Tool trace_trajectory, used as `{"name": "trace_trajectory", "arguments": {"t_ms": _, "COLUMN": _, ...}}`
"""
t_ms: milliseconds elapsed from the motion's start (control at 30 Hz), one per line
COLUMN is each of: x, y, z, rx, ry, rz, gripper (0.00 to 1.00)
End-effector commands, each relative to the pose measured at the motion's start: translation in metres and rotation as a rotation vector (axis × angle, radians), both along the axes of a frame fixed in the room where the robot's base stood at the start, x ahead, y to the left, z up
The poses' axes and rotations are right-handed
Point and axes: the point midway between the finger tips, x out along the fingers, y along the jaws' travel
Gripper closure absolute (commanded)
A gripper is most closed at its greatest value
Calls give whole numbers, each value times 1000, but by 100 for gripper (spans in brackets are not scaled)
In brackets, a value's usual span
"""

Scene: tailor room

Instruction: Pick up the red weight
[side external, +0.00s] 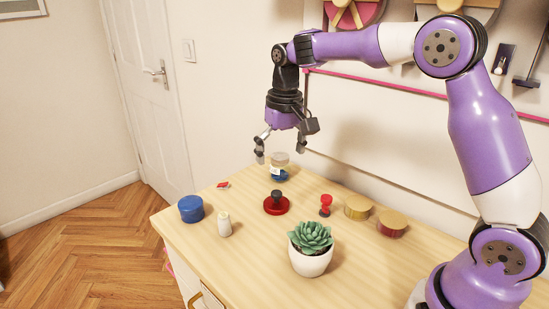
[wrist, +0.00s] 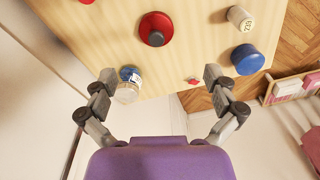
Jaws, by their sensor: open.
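The red weight (side external: 276,203) is a flat red disc with a dark knob on top, standing on the wooden table (side external: 215,255) near its middle. It also shows at the top centre of the wrist view (wrist: 162,22). My gripper (side external: 280,160) is open and empty, above the far part of the table, higher than the weight and apart from it. In the wrist view my gripper (wrist: 158,82) has its fingers spread wide. A smaller red knobbed object (side external: 325,205) stands to the right of the weight.
A clear jar with a blue band (side external: 279,174) stands below my gripper. A blue round container (side external: 191,208) and a small white bottle (side external: 224,224) stand to the left. A potted succulent (side external: 310,262) stands in front. Two round tins, one yellow (side external: 358,207) and one red-sided (side external: 391,224), stand right.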

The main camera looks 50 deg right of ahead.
Motion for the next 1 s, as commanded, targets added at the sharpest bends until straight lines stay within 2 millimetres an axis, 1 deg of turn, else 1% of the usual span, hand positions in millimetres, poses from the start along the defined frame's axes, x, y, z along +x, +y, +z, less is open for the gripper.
{"name": "trace_trajectory", "arguments": {"t_ms": 33, "x": 8, "y": -2, "z": -12, "rx": 3, "ry": 25, "rz": -15, "gripper": 0}}
{"name": "trace_trajectory", "arguments": {"t_ms": 100, "x": 15, "y": -4, "z": -22, "rx": 5, "ry": 47, "rz": -33, "gripper": 0}}
{"name": "trace_trajectory", "arguments": {"t_ms": 200, "x": 20, "y": -6, "z": -32, "rx": 7, "ry": 64, "rz": -46, "gripper": 0}}
{"name": "trace_trajectory", "arguments": {"t_ms": 267, "x": 21, "y": -7, "z": -39, "rx": 7, "ry": 70, "rz": -49, "gripper": 0}}
{"name": "trace_trajectory", "arguments": {"t_ms": 500, "x": 21, "y": -7, "z": -76, "rx": 7, "ry": 71, "rz": -49, "gripper": 0}}
{"name": "trace_trajectory", "arguments": {"t_ms": 667, "x": 22, "y": -8, "z": -90, "rx": 6, "ry": 69, "rz": -49, "gripper": 0}}
{"name": "trace_trajectory", "arguments": {"t_ms": 833, "x": 23, "y": -14, "z": -117, "rx": 7, "ry": 71, "rz": -50, "gripper": 0}}
{"name": "trace_trajectory", "arguments": {"t_ms": 900, "x": 23, "y": -13, "z": -127, "rx": 7, "ry": 70, "rz": -49, "gripper": 0}}
{"name": "trace_trajectory", "arguments": {"t_ms": 1000, "x": 23, "y": -13, "z": -135, "rx": 7, "ry": 68, "rz": -49, "gripper": 0}}
